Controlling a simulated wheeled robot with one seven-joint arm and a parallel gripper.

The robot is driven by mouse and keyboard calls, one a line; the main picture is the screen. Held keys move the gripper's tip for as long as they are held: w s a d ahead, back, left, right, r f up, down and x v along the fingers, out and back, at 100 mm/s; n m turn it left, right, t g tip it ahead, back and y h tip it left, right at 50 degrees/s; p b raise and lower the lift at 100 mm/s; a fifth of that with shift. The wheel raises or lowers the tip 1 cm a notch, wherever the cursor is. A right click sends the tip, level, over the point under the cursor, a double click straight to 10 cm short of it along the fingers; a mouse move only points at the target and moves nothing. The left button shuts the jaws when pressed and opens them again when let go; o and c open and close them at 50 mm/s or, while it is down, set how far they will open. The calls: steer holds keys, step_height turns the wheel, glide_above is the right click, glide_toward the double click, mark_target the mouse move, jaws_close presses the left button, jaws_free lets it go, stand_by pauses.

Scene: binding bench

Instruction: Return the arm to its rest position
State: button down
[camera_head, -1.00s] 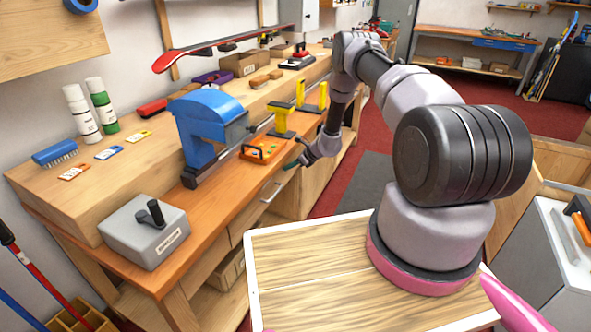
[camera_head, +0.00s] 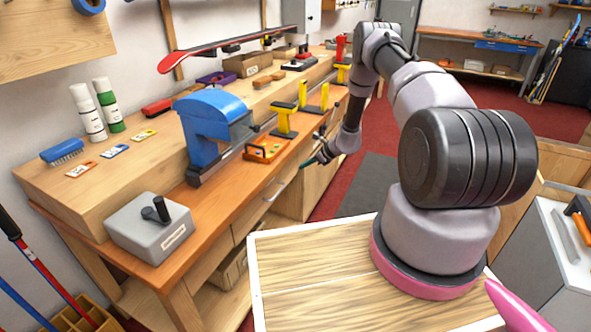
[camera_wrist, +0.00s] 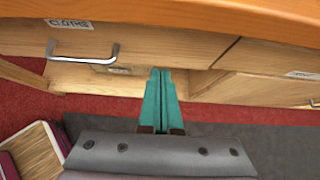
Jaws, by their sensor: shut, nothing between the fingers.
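My gripper (camera_head: 308,163) is in front of the workbench's front edge, beside the orange tool block, in the head view. In the wrist view its two teal fingers (camera_wrist: 160,95) lie together with nothing between them. They point toward the bench's drawer fronts and the open shelf below. No object is held.
The workbench (camera_head: 235,205) carries a blue press (camera_head: 207,125), an orange block (camera_head: 266,150), yellow stands (camera_head: 284,120) and a grey box (camera_head: 150,230). A drawer handle (camera_wrist: 85,55) juts out near my fingers. Open red floor (camera_head: 398,125) lies behind my arm.

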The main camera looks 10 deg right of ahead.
steer(key=s+a+r+n, duration=0.1)
steer(key=s+r+n, duration=0.3)
steer(key=r, duration=1)
steer(key=s+a+r+n+g, duration=0.1)
steer(key=s+r+n, duration=0.2)
steer(key=r, duration=1)
steer(key=s+a+r+n, duration=0.1)
steer(key=s+r+n, duration=0.3)
steer(key=r, duration=1)
steer(key=s+r+n+h, duration=0.2)
steer(key=s+r+n, duration=0.3)
steer(key=s+r, duration=0.85)
steer(key=s+d+r+n+t+h, duration=0.1)
steer(key=s+r+n, duration=0.1)
steer(key=s, duration=0.7)
steer(key=s+d+r+n+t+h, duration=0.1)
steer(key=s+r+n+h, duration=0.1)
steer(key=s, duration=0.7)
steer(key=shift+s+d+n, duration=0.15)
steer(key=shift+d+n, duration=0.05)
steer(key=shift+n, duration=0.5)
